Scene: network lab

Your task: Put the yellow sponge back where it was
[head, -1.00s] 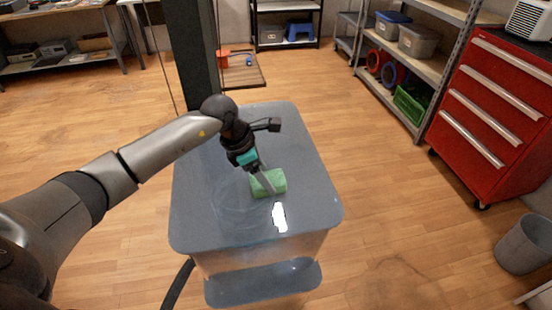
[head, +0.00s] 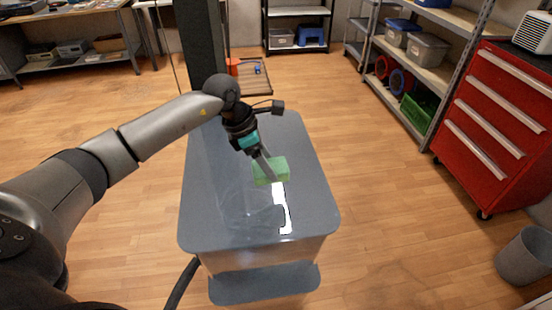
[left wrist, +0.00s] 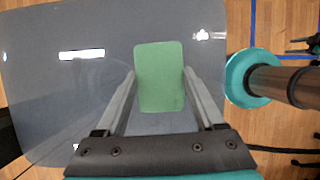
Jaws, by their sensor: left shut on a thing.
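A green sponge-like block (head: 271,171) is between the fingers of my left gripper (head: 266,166), over the grey top of a cart (head: 310,195). No yellow sponge shows; this block looks green in both views. The block looks tilted and a little above the top. My right gripper is not in view.
The cart top is otherwise bare, with a bright glare and a faint see-through outline. A red drawer cabinet (head: 495,130) and a grey bin (head: 525,258) stand at the right. Shelves with a green crate (head: 416,112) stand behind. A dark post (head: 203,60) rises behind the cart.

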